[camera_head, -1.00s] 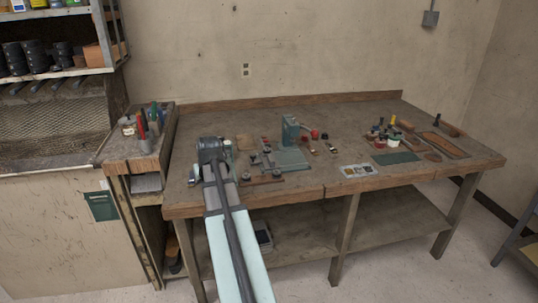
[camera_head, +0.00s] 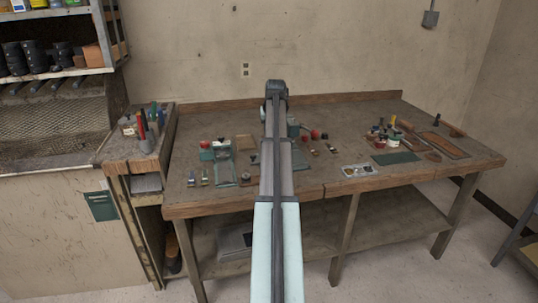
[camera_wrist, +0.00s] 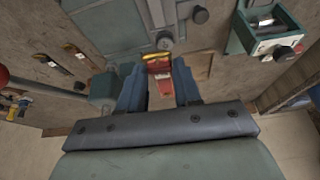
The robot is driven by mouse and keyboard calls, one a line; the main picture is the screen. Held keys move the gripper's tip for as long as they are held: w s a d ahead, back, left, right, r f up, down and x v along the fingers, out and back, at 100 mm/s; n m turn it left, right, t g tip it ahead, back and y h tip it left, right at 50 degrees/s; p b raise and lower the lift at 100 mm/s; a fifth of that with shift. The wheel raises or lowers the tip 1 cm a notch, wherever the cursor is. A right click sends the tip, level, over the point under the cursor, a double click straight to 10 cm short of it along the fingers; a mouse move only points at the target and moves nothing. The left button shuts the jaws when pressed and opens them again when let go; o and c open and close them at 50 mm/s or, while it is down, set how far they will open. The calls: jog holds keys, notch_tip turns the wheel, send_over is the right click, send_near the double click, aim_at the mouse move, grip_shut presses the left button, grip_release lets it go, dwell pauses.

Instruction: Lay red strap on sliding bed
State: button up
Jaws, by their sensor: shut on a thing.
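In the wrist view my gripper (camera_wrist: 160,72) is shut on the red strap (camera_wrist: 164,83), which shows as a short red piece between the two blue fingers. A yellow strip lies across its far end. The strap is above the bench, but I cannot tell its height. Grey metal rails (camera_wrist: 157,14), which may be the sliding bed, lie beyond the fingertips, beside a wide grey-green plate (camera_wrist: 108,22). In the head view my arm hides the gripper, the strap and much of this area.
A green open box with a red knob (camera_wrist: 268,27) is at upper right in the wrist view. Left of my arm, a green frame (camera_head: 222,167) lies on the workbench (camera_head: 345,112). A dark green mat (camera_head: 396,158) and several tools lie to the right. The back of the bench is largely clear.

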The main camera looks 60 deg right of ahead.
jog(key=shift+w+d+r, duration=0.1)
jog(key=shift+w+d, duration=0.25)
jog(key=shift+d, duration=0.05)
jog(key=shift+s+a+f+n, duration=0.15)
jog(key=shift+a+f+n, duration=0.15)
jog(key=shift+a+f, duration=0.1)
jog(key=shift+f, duration=4.75)
jog(key=shift+f, duration=0.2)
jog(key=o, duration=1)
jog(key=shift+o, duration=0.2)
jog(key=shift+d+r, duration=0.1)
jog(key=shift+r, duration=0.1)
jog(key=v, duration=1.2)
